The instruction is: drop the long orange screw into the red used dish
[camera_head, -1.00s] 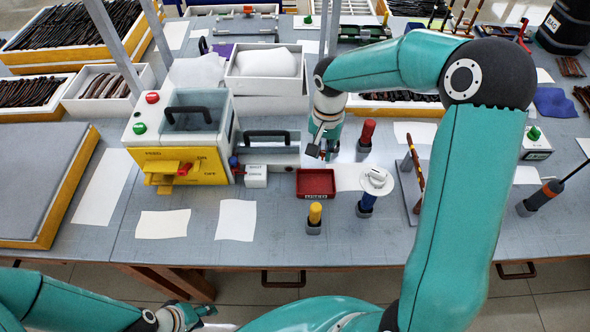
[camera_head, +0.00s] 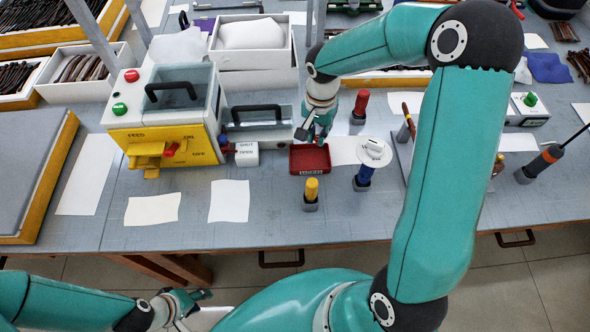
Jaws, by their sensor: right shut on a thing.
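The red used dish (camera_head: 311,158) is a shallow square tray on the grey-blue bench, with a pale label on its front. My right gripper (camera_head: 315,138) points down at the dish's back edge, with its fingertips over or just behind the rim. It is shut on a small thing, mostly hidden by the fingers. I cannot make out the long orange screw clearly. My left gripper (camera_head: 192,299) is low in front of the bench, away from the dish; its jaws are too small to judge.
A yellow-handled tool (camera_head: 311,190) stands in front of the dish. A blue-handled tool with a white disc (camera_head: 374,152) stands to its right, and a red-handled tool (camera_head: 361,103) behind. A yellow and grey feed machine (camera_head: 168,125) is at left. Paper sheets (camera_head: 229,201) lie on the bench.

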